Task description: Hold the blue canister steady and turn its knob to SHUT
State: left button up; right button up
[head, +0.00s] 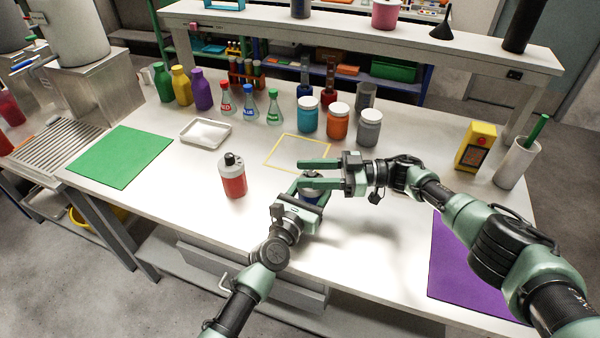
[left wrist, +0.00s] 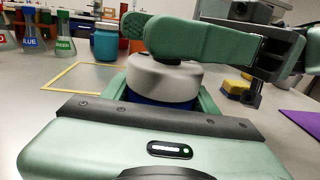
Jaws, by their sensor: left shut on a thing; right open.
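The blue canister (head: 309,200) stands upright on the white table, mostly covered by my grippers in the head view. In the left wrist view its grey top (left wrist: 165,82) shows above a strip of blue body (left wrist: 160,103). My left gripper (head: 303,192) is shut on the canister, one finger on either side. My right gripper (head: 305,172) is open, its fingers level just above the canister's top. In the left wrist view a right finger (left wrist: 185,38) crosses over the grey top. The knob and its markings are hidden behind that finger. I cannot tell whether the finger touches the knob.
A red bottle (head: 232,178) stands to the left. A yellow outlined square (head: 328,142) lies behind the grippers. Several lidded jars (head: 338,124) and flasks (head: 249,108) stand farther back. A yellow device (head: 475,146) is at the right, and a purple mat (head: 462,265) lies front right.

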jog(key=d, duration=0.9)
jog(key=shift+w+d, duration=0.25)
jog(key=shift+d, duration=0.1)
notch_tip(320, 180, up, 13)
jog(key=n+t+h, duration=0.1)
jog(key=n+h, duration=1.7)
send_over(312, 173)
notch_tip(312, 173, down, 12)
jog(key=shift+w+r, duration=0.1)
jog(key=shift+c, duration=0.2)
grip_shut()
